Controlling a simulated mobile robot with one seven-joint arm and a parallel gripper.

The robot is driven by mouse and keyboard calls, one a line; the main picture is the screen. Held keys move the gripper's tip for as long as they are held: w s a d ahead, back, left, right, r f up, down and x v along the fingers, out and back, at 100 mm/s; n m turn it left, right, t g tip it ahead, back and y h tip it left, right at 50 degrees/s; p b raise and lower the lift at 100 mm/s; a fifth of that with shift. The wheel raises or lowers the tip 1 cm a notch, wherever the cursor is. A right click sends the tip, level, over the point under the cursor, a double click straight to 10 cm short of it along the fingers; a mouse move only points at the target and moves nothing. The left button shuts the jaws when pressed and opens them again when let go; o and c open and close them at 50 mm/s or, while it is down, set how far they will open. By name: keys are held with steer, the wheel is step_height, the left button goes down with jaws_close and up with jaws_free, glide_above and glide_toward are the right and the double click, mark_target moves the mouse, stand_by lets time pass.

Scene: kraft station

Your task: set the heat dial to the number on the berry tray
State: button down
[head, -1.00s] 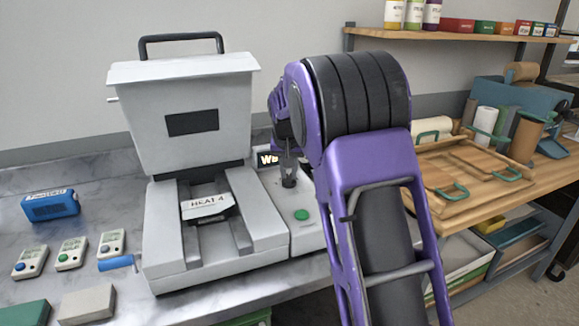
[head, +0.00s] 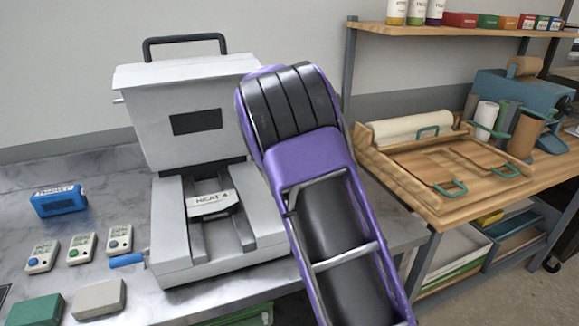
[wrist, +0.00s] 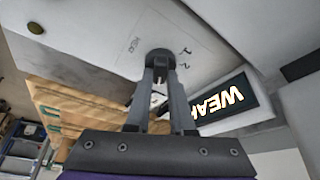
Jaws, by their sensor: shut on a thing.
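In the wrist view my gripper (wrist: 159,82) is shut on the black heat dial (wrist: 158,58). The dial stands on the pale panel of the press, with small markings around it that are hard to read. A lit display (wrist: 222,103) beside it reads "WEAK". In the head view my purple arm hides the gripper, the dial and the display. Which mark the dial points at cannot be told.
Three small timer-like boxes (head: 82,247), a blue box (head: 57,201) and a blue cylinder (head: 127,261) lie on the marble counter to the left. A wooden bench (head: 440,215) with trays and rolls stands to the right, below a shelf (head: 450,30).

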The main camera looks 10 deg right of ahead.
stand_by(0.4)
steer(key=c, duration=0.8)
jaws_free()
steer(key=p+v, duration=0.1)
steer(key=v, duration=1.6)
steer(key=shift+a+r, duration=0.1)
steer(key=shift+r, duration=0.1)
